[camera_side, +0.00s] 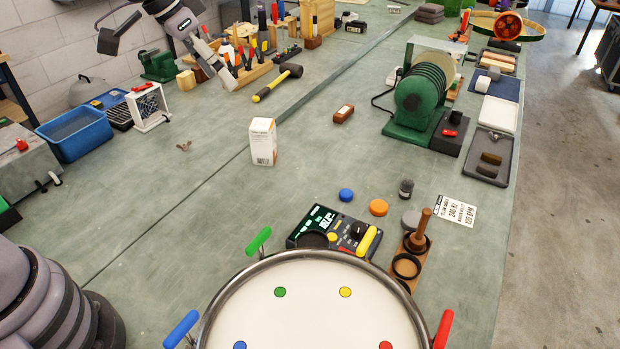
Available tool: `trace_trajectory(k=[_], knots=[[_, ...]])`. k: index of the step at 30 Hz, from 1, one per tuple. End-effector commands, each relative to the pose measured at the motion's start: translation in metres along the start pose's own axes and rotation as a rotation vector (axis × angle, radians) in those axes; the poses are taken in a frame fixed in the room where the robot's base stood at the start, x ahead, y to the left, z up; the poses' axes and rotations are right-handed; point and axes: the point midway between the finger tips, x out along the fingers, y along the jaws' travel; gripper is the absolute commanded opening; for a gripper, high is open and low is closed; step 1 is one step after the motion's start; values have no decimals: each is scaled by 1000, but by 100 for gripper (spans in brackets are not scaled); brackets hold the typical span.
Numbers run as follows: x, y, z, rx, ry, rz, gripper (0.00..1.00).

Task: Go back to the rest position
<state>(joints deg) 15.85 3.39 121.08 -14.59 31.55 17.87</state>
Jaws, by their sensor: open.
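My gripper (212,68) is at the upper left of the side view, raised in front of the tool racks. It is open, with nothing seen between its fingers; its fingers are small and hard to make out. It is well away from the drum (310,300) at the bottom of the view. The upper part of my arm is cut off by the top edge.
Below my gripper the bench (200,210) is largely clear. A mallet (278,84) lies to its right, and a white box (263,142) stands upright nearer the camera. A blue bin (75,133) and a small fan (148,107) stand left. A green machine (420,90) stands right.

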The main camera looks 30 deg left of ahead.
Motion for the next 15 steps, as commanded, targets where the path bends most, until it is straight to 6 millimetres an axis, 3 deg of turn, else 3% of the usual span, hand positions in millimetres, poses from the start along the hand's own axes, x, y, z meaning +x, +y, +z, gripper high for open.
trace_trajectory(k=[1,6,12,15], knots=[[-29,-8,17,-33,18,-23,64],[-99,-25,88,-153,39,-110,64],[-138,-30,164,-278,56,-210,64],[-144,-30,187,-316,60,-242,64]])
